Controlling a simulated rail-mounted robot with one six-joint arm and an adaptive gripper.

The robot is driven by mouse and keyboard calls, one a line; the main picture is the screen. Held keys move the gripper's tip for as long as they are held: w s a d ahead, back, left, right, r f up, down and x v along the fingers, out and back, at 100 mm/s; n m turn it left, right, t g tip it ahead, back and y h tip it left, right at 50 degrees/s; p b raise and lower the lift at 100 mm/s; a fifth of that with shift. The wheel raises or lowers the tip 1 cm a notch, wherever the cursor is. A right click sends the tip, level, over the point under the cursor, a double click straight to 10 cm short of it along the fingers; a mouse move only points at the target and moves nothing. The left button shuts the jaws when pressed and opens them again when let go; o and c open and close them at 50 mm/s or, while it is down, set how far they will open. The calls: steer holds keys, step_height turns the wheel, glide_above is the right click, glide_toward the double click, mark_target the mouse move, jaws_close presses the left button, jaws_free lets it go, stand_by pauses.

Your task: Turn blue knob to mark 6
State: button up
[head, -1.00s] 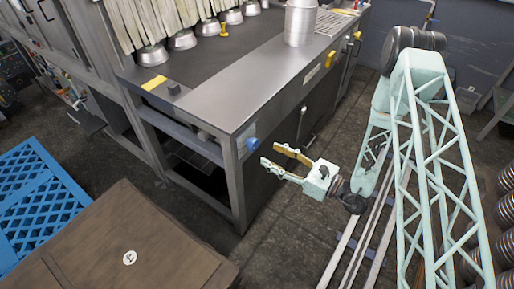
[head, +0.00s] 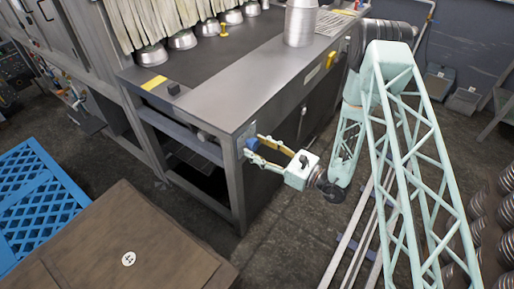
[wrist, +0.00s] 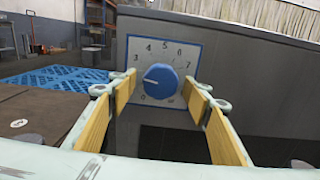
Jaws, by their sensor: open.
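The blue knob (wrist: 161,81) sits on a white, blue-edged dial plate (wrist: 138,48) with numbers around it, on the metal unit's side. Its white pointer line points left, around the low marks 1 to 2; the exact mark is hard to read. Mark 6 (wrist: 180,53) is at the plate's upper right. In the head view the knob (head: 252,144) is at the unit's front corner. My gripper (head: 256,148) is open, with its yellow-padded fingers at either side of the knob. In the wrist view the knob appears between the fingertips, with gaps on both sides.
The metal unit (head: 235,110) carries a stack of pans (head: 299,22) on top. A brown box (head: 120,235) and a blue crate (head: 40,190) stand at the lower left. The floor below my gripper is clear.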

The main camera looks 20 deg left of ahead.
steer(key=shift+a, duration=0.1)
steer(key=shift+c, duration=0.9)
steer(key=c, duration=0.7)
steer(key=shift+o, duration=0.2)
steer(key=shift+m, duration=0.5)
steer(key=m+p, duration=0.1)
steer(key=m, duration=0.2)
steer(key=shift+r+m+p, duration=0.1)
steer(key=shift+m+p, duration=0.25)
steer(key=shift+m, duration=0.05)
steer(key=m+p, duration=0.1)
steer(key=m, duration=0.4)
steer(key=shift+s+p, duration=0.1)
steer(key=shift+p, duration=0.25)
steer(key=m+p, duration=0.1)
steer(key=m, duration=0.5)
steer(key=shift+r+p, duration=0.1)
steer(key=shift+p, duration=0.3)
steer(key=m+p, duration=0.1)
steer(key=m, duration=0.5)
